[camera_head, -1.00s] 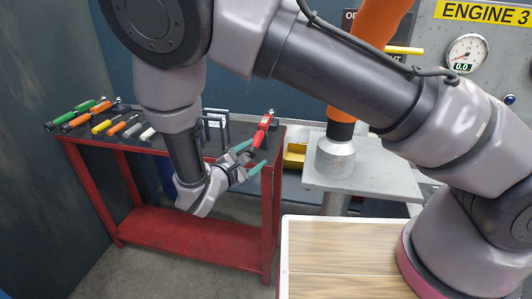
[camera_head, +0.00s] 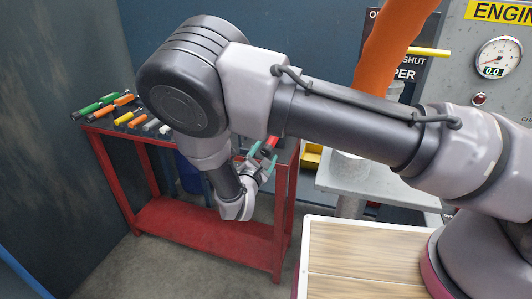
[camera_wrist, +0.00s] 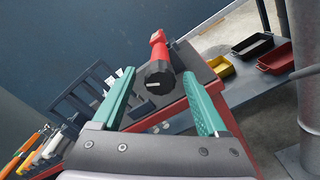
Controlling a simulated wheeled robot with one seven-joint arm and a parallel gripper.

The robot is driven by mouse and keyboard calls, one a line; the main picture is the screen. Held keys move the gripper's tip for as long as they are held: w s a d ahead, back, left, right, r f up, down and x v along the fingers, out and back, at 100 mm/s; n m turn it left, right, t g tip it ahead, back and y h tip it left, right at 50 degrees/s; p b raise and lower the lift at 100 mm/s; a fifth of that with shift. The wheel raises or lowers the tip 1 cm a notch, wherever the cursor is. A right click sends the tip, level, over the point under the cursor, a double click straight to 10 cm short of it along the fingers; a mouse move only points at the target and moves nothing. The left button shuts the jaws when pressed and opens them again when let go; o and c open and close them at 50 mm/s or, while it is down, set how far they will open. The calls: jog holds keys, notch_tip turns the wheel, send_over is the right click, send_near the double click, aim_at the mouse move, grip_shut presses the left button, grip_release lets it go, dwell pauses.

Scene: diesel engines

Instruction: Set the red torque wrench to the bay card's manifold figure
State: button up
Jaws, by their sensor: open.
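The red torque wrench (camera_wrist: 160,55) stands out over the red bench in the wrist view, its black knob end (camera_wrist: 158,78) facing me. My gripper (camera_wrist: 159,84) is open, with one green finger on each side of the knob. I cannot tell whether either finger touches it. In the head view my gripper (camera_head: 263,155) is at the bench's right end, and only a bit of the red wrench (camera_head: 269,146) shows beside my arm. The bay card is not clearly seen, and the wrench's scale cannot be read.
Several green, orange and yellow-handled tools (camera_head: 118,108) lie on the left of the red bench (camera_head: 195,220). A grey rack (camera_wrist: 85,97) is left of the wrench. Small bins (camera_wrist: 252,46) lie beyond. A gauge (camera_head: 498,58) is on the engine panel at right.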

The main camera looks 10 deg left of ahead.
jog(key=shift+w, duration=0.45)
grip_shut()
